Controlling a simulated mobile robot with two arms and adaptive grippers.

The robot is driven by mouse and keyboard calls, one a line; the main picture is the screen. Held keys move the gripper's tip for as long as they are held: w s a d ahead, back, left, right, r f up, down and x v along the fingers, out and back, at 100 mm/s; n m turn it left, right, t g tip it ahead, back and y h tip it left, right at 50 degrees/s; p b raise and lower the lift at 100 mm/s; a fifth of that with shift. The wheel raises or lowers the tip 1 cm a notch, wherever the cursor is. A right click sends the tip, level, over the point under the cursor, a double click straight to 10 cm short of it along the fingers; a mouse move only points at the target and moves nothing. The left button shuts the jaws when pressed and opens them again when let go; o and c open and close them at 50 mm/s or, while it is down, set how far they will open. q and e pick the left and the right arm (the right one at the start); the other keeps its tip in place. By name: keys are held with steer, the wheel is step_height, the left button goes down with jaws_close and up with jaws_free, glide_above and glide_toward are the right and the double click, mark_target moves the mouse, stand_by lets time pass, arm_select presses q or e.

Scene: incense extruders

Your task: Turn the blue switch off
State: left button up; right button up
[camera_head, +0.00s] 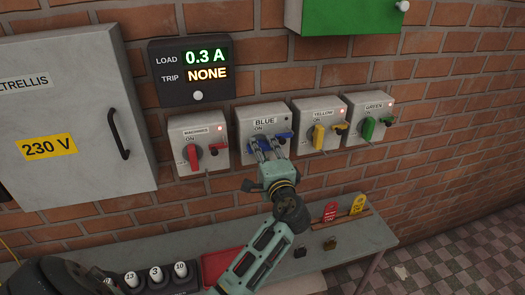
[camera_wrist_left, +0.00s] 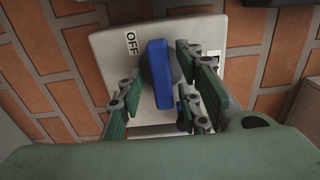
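The blue switch box (camera_head: 265,112) is on the brick wall, second from left in a row of switch boxes. Its blue handle (camera_wrist_left: 158,75) stands out from the grey face in the left wrist view. An OFF label (camera_wrist_left: 131,43) is left of the handle there. My left gripper (camera_head: 264,148) is at the box with its fingers apart. In the left wrist view the handle is between the two fingers (camera_wrist_left: 160,95), closer to the right one; contact cannot be told. A smaller blue part (camera_head: 285,137) sits right of the handle. My right gripper is not in view.
The MACHINES box (camera_head: 198,140) with a red handle is to the left; the YELLOW (camera_head: 320,122) and GREEN (camera_head: 369,116) boxes are to the right. A display (camera_head: 191,72) reads 0.3 A, NONE. A shelf (camera_head: 365,240) with tags and padlocks is below.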

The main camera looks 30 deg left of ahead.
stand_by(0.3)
arm_select(q)
steer(key=v, duration=1.2)
